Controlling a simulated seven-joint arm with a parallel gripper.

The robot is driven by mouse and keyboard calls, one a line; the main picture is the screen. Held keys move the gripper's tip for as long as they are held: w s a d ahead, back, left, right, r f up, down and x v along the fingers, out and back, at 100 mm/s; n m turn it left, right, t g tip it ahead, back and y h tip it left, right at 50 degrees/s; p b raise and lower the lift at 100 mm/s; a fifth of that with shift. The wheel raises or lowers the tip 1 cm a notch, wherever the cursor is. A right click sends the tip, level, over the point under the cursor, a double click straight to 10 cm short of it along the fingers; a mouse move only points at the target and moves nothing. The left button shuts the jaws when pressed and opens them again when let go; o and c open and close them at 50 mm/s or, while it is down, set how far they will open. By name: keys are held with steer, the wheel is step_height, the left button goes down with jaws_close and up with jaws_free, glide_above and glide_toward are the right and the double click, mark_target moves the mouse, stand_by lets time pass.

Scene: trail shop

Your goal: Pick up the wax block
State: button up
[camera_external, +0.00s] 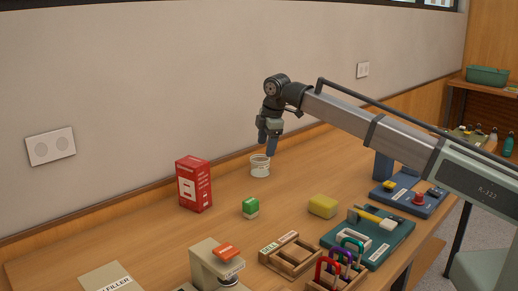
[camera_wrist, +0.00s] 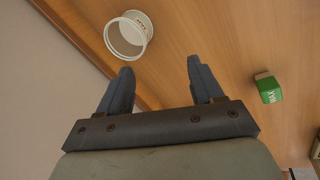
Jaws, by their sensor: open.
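The wax block (camera_external: 250,208) is a small green block with a pale part, standing on the wooden table. In the wrist view the wax block (camera_wrist: 268,90) is at the right, its green side marked with white lettering. My gripper (camera_external: 267,146) is above the back of the table, near the wall, behind the wax block in the external view. In the wrist view my gripper (camera_wrist: 160,66) has its two blue-grey fingers apart with nothing between them. The wax block lies outside the fingers, to their right.
A white cup-like container (camera_external: 260,166) stands below my gripper; it also shows in the wrist view (camera_wrist: 128,38). A red box (camera_external: 194,184) stands left of the wax block, a yellow block (camera_external: 323,206) right. A wooden tray (camera_external: 290,262) and teal tray (camera_external: 378,252) are in front.

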mark_target(251, 201)
steer(key=s+a+r+n+g+h, duration=0.1)
steer(key=s+a+n, duration=0.2)
steer(key=s, duration=0.7)
steer(key=s+a+r+n+g+h, duration=0.1)
steer(key=s+a+n, duration=0.1)
steer(key=s, duration=0.7)
steer(key=shift+n, duration=0.3)
steer(key=f, duration=0.5)
steer(key=s+f, duration=0.1)
steer(key=f, duration=0.2)
steer(key=shift+a+f, duration=0.2)
steer(key=shift+s+d+f, duration=0.1)
steer(key=shift+s+f, duration=0.05)
steer(key=shift+f, duration=1.2)
steer(key=shift+s+d+f, duration=0.1)
steer(key=shift+f, duration=1.2)
steer(key=c, duration=1.1)
